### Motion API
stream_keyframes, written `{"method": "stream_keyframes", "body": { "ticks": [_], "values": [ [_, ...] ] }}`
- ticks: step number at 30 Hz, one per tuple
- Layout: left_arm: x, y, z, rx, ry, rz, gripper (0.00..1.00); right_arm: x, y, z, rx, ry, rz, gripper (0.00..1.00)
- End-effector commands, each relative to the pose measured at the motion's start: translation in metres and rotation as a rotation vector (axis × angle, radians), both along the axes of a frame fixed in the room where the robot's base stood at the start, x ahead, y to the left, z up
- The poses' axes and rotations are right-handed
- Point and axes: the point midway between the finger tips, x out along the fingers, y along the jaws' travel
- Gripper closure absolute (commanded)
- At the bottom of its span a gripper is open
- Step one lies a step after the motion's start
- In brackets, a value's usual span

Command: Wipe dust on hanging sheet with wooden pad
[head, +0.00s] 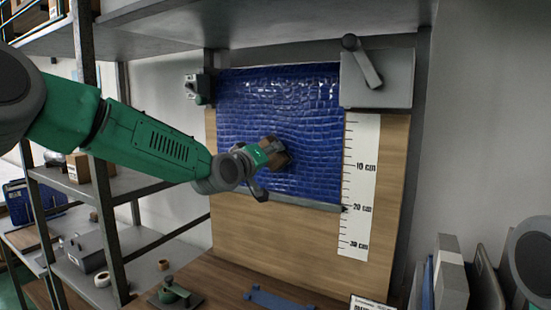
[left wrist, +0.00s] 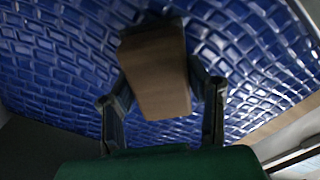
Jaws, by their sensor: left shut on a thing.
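A blue sheet with a brick-like texture (head: 310,110) hangs on a wooden board, with a grey bar along its lower edge. My left gripper (head: 272,160) is in front of the lower middle of the sheet. It is shut on the wooden pad (left wrist: 157,75), a brown block that shows between the two fingers in the left wrist view. In the head view the pad (head: 280,151) is partly hidden by the gripper. I cannot tell whether the pad touches the sheet. No dust can be made out on the sheet. My right gripper is not clearly in view.
A white scale (head: 359,190) marked in cm runs down the right of the sheet. A grey box with a lever (head: 377,80) sits at the sheet's upper right. A metal shelf rack (head: 120,180) stands at the left. Upright panels (head: 452,275) stand at the lower right.

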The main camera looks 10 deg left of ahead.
Motion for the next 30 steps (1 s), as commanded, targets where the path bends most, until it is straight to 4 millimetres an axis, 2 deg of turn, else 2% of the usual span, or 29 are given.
{"method": "stream_keyframes", "body": {
  "ticks": [6, 14, 21, 30],
  "values": [
    [0.007, 0.019, 0.000, -0.002, 0.000, 0.001, 0.80, 0.000, 0.000, -0.003, 0.000, 0.000, 0.000, 0.60],
    [0.012, 0.031, 0.000, -0.001, 0.000, 0.002, 0.80, 0.000, 0.000, -0.004, 0.000, 0.000, 0.000, 0.60],
    [0.021, 0.049, 0.000, -0.002, -0.001, 0.001, 0.80, 0.000, 0.000, -0.006, 0.000, 0.000, 0.000, 0.60],
    [0.026, 0.061, -0.001, -0.001, 0.000, 0.002, 0.80, 0.000, 0.000, -0.007, 0.000, 0.000, 0.000, 0.60]
  ]
}}
